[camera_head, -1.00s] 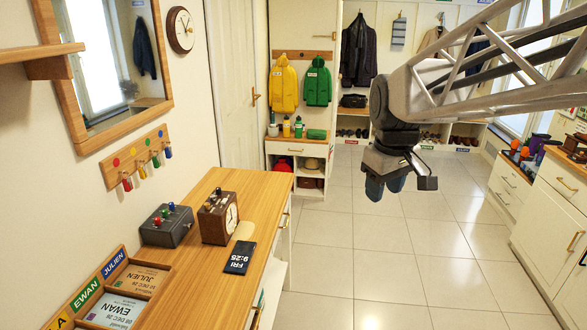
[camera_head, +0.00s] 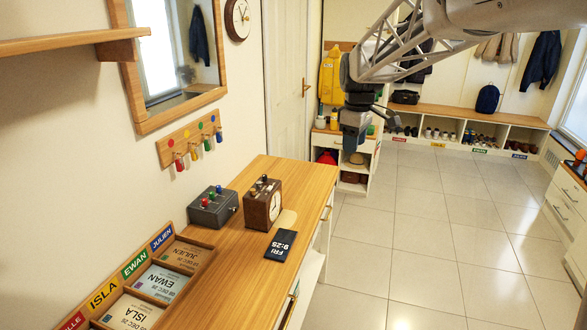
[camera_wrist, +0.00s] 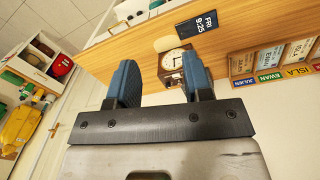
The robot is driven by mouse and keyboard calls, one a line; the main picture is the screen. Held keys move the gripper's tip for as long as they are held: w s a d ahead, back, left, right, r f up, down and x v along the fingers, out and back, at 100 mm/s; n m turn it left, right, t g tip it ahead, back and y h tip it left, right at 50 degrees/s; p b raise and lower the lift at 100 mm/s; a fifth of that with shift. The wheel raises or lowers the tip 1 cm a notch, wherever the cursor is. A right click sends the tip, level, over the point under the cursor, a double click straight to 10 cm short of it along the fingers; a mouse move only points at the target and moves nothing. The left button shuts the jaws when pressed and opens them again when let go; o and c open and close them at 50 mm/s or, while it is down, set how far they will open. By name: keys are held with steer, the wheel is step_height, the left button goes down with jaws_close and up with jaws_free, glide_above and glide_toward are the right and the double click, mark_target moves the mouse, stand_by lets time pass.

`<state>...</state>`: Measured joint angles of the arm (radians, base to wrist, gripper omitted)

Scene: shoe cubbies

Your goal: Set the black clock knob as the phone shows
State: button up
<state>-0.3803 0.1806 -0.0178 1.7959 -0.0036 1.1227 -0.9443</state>
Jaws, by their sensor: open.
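The brown wooden clock (camera_head: 252,207) stands on the wooden counter with its white dial (camera_head: 275,204) facing right. Small knobs (camera_head: 263,181) sit on its top; which is the black one is too small to tell. The black phone (camera_head: 280,245) lies flat in front of the clock and reads FRI 9:25. In the wrist view, the clock dial (camera_wrist: 175,58) shows between my fingers and the phone (camera_wrist: 198,24) lies beyond. My gripper (camera_head: 355,132) is open and empty, right of and apart from the clock. Its blue fingers (camera_wrist: 158,82) are spread.
A grey box (camera_head: 213,213) with red, green and blue knobs stands left of the clock. A tray of name cards (camera_head: 165,275) lies nearer on the counter (camera_head: 250,285). Wall pegs (camera_head: 190,140) and a shelf (camera_head: 70,42) are at left. Open floor lies right of the counter.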

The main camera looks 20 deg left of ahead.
steer(key=w+a+f+n, duration=0.3)
steer(key=w+a, duration=0.2)
steer(key=a, duration=0.3)
steer(key=w+a+f+n, duration=0.2)
steer(key=w+a+f, duration=0.15)
steer(key=a, duration=0.55)
steer(key=n+g, duration=0.1)
steer(key=n, duration=0.4)
glide_toward(265, 178)
steer(key=shift+w+a+f+h, duration=0.3)
steer(key=shift+w+a+f, duration=0.15)
steer(key=shift+a, duration=0.05)
steer(key=shift+f, duration=0.1)
steer(key=shift+s+d+f, duration=0.1)
steer(key=shift+f, duration=1.8)
steer(key=shift+s+d+f, duration=0.1)
steer(key=shift+f, duration=1.8)
jaws_close()
